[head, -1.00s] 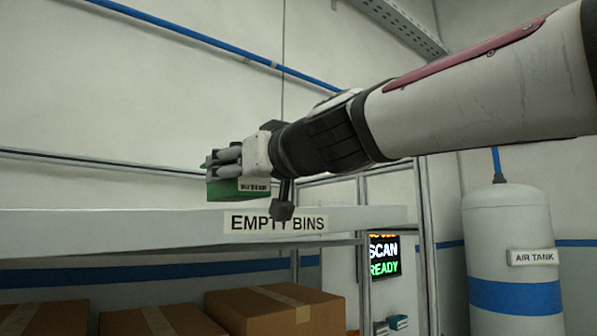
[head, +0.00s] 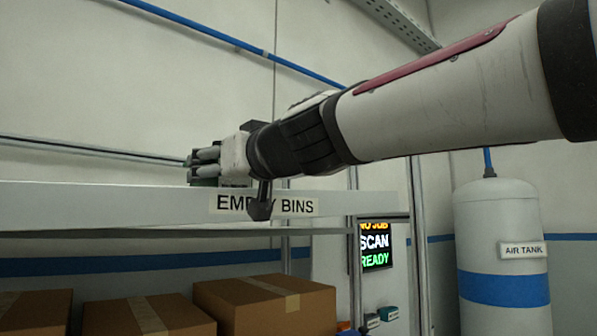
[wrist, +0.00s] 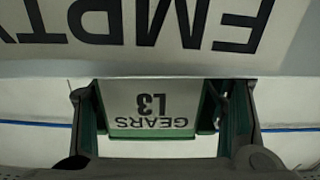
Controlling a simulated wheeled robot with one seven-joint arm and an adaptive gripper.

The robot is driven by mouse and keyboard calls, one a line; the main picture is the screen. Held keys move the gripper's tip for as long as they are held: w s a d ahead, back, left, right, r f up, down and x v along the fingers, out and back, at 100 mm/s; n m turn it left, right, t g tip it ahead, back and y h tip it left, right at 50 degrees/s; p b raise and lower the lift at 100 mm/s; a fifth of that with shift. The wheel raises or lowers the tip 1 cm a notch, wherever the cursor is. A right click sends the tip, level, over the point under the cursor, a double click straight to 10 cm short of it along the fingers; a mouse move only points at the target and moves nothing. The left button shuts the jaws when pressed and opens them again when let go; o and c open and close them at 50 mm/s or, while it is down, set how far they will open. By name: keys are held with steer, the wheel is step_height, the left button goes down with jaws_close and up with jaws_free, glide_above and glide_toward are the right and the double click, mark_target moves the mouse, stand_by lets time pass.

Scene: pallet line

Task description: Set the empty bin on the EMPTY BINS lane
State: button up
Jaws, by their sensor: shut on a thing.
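My gripper (head: 204,165) is at the shelf's front edge, left of the middle in the head view. In the wrist view its two fingers (wrist: 162,108) are shut on a green bin (wrist: 152,108) with a white GEARS L3 label, seen upside down. The bin's inside is not visible. In the head view the bin is almost wholly hidden behind the fingers and shelf edge. The EMPTY BINS lane (head: 100,205) is a pale shelf with a sign (head: 285,206), partly covered by my wrist. I cannot tell whether the bin touches the shelf.
Cardboard boxes (head: 262,305) stand below the shelf. A screen reading SCAN READY (head: 376,246) is right of the sign, near an upright post (head: 420,240). A white air tank (head: 500,225) stands at the far right.

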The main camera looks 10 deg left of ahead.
steer(key=shift+f, duration=0.25)
steer(key=o, duration=1.3)
